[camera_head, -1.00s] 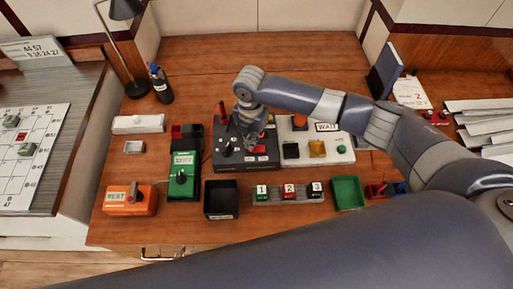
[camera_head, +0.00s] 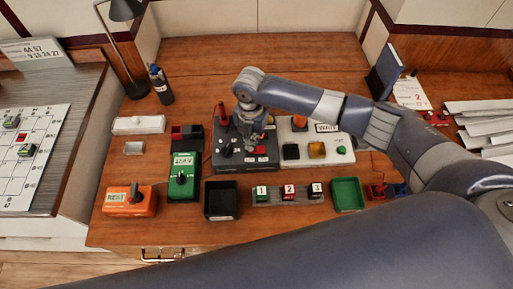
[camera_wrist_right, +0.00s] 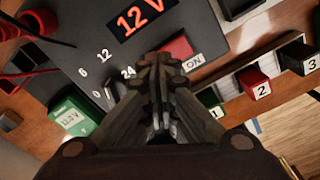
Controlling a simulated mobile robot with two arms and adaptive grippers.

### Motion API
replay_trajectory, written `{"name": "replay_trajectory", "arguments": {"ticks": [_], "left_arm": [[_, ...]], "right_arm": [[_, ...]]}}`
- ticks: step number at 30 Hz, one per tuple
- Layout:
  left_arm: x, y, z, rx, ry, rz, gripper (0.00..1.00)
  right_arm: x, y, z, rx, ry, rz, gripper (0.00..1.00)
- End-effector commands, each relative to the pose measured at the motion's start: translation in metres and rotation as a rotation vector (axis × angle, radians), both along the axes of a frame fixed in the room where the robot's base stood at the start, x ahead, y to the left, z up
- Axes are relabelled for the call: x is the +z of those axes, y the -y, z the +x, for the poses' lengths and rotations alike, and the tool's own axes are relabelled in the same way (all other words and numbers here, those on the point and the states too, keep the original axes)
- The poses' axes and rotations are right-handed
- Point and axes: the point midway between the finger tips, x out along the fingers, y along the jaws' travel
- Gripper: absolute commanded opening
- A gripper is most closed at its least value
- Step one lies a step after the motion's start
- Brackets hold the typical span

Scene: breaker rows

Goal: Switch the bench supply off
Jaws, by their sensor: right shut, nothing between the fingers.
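The bench supply, a dark grey box (camera_head: 229,160), sits mid-desk. In the right wrist view its face (camera_wrist_right: 85,48) shows a red "12 V" display (camera_wrist_right: 140,18), dial marks 0, 6, 12 and 24, and a red switch (camera_wrist_right: 178,48) beside an "ON" label (camera_wrist_right: 194,62). My right gripper (camera_head: 252,147) is over the right part of the supply. In the right wrist view the gripper (camera_wrist_right: 158,62) is shut and empty, its tips close to the red switch's left edge. I cannot tell whether they touch. My left gripper is not in view.
A white panel (camera_head: 330,158) with coloured buttons adjoins the supply's right side. A green device (camera_head: 183,190) stands to its left. In front are a black tray (camera_head: 221,212), numbered switches (camera_head: 288,193) and a green tray (camera_head: 347,192). The desk behind is clear.

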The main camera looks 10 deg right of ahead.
Motion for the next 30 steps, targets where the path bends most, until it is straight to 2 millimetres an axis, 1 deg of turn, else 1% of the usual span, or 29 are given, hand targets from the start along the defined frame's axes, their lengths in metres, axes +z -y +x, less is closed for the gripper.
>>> {"name": "replay_trajectory", "arguments": {"ticks": [8,30], "left_arm": [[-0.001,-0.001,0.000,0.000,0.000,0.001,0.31],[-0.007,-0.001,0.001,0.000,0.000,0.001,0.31]], "right_arm": [[-0.001,0.000,0.000,0.000,0.000,0.000,0.00],[-0.013,0.000,0.000,0.000,0.000,0.000,0.00]]}}
